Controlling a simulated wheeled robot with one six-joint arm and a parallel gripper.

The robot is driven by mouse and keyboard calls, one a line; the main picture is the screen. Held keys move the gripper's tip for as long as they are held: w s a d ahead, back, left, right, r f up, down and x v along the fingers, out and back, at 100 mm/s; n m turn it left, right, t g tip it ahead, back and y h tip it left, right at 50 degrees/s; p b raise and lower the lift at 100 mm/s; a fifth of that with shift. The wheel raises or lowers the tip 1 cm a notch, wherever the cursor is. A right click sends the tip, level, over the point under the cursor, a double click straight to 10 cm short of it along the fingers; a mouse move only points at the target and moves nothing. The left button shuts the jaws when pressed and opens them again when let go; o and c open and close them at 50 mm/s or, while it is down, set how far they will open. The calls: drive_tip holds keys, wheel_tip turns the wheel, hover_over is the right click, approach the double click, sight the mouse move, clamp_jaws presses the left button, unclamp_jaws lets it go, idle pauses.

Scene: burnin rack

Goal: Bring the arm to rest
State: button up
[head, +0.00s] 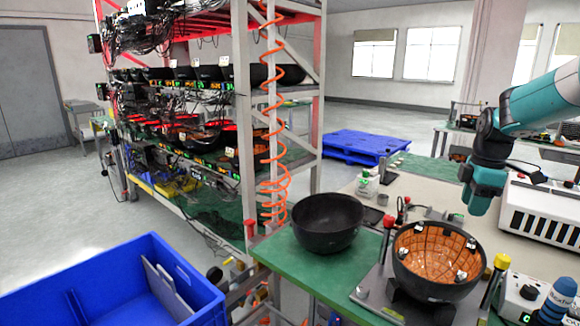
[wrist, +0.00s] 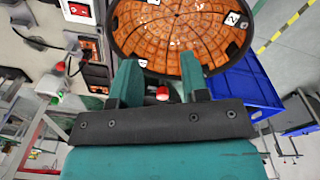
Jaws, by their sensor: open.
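My teal arm comes in from the right edge of the head view. My gripper (head: 476,207) hangs from it, pointing down, above and to the right of a black bowl with an orange, tiled inside (head: 436,262). In the wrist view my gripper (wrist: 160,68) shows two teal fingers held apart, with nothing between them. The orange-lined bowl (wrist: 178,28) lies beyond the fingertips there. I see no contact between gripper and bowl.
A plain black bowl (head: 328,222) sits on the green bench top (head: 292,262). A blue bin (head: 110,285) is at lower left. A loaded rack (head: 240,120) stands behind.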

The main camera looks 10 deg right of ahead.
drive_tip(key=s+a+r+m, duration=0.1)
drive_tip(key=s+a+r, duration=0.1)
drive_tip(key=a, duration=0.5)
drive_tip(key=s+a+r, duration=0.1)
drive_tip(key=s+a, duration=0.1)
drive_tip(key=a, duration=0.5)
drive_tip(key=s+a+m+y, duration=0.3)
drive_tip(key=s+a+m, duration=0.1)
drive_tip(key=s+a, duration=1.7)
drive_tip(key=s, duration=0.3)
drive_tip(key=shift+a+r+m+y, duration=0.15)
drive_tip(key=shift+a+m+y, duration=0.1)
drive_tip(key=shift+m+y, duration=0.15)
drive_tip(key=shift+d, duration=0.1)
